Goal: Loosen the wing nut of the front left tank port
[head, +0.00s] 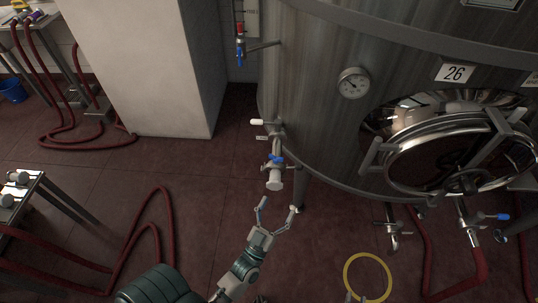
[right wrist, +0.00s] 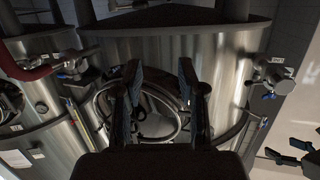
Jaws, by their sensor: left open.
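The front left tank port (head: 274,178) sticks out low on the tank's left side in the head view, with a pale end piece and a blue valve handle (head: 276,159). Its wing nut is too small to make out. My left gripper (head: 277,209) is open and empty, just below the port's end and apart from it, fingers pointing up towards it. My right gripper (right wrist: 161,80) is open in the right wrist view, with nothing between its fingers and the round tank hatch behind. A port with a blue handle (right wrist: 268,96) shows at that view's right.
The steel tank (head: 310,100) carries a gauge (head: 353,83), a hatch (head: 440,150) and other valves (head: 470,222) at right. A yellow ring (head: 367,256) is at bottom right. Red hoses (head: 160,215) lie on the floor at left, near a metal stand (head: 35,190).

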